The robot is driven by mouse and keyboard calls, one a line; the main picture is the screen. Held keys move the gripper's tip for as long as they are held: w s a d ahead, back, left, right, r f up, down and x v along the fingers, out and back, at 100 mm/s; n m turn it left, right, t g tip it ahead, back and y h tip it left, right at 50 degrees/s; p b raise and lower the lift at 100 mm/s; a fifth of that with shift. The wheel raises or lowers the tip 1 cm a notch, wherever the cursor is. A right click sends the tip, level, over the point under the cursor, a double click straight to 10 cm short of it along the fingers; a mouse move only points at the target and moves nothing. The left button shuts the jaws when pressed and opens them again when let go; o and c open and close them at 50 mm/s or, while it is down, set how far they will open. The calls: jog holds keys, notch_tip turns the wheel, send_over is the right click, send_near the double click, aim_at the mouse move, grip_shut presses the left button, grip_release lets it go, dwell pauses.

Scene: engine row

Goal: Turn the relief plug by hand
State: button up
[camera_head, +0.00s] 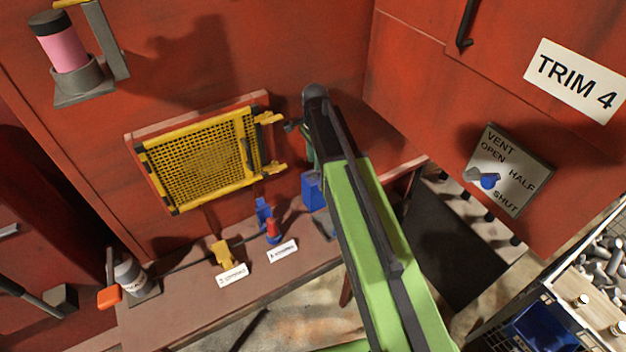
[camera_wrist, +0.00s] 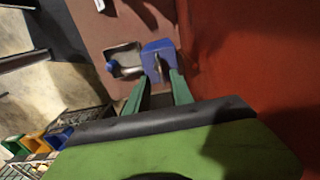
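A blue block (camera_head: 313,191) stands on the brown ledge, beside the red wall and below my gripper. It also shows in the wrist view (camera_wrist: 152,47), with a small dark upright piece (camera_wrist: 158,64) on its face that may be the relief plug. My gripper's two green fingers (camera_wrist: 160,78) are apart, with a gap between their tips that lines up with this piece. I cannot tell whether they touch it. In the head view my gripper (camera_head: 309,157) is mostly hidden behind my arm. No plug is clearly readable there.
A yellow mesh guard (camera_head: 200,160) with latches is on the wall to the left. Blue-and-red (camera_head: 272,230) and yellow (camera_head: 224,254) fittings with labels stand on the ledge (camera_head: 180,310). A vent dial (camera_head: 510,170) is at right. A shallow metal tray (camera_wrist: 125,58) adjoins the block.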

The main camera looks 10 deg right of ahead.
aim_at(314, 171)
notch_tip(314, 171, down, 4)
jog(key=b, duration=0.3)
jog(key=shift+f, duration=0.25)
jog(key=shift+r, duration=0.1)
grip_shut()
jog(key=shift+a, duration=0.2)
jog(key=shift+d, duration=0.1)
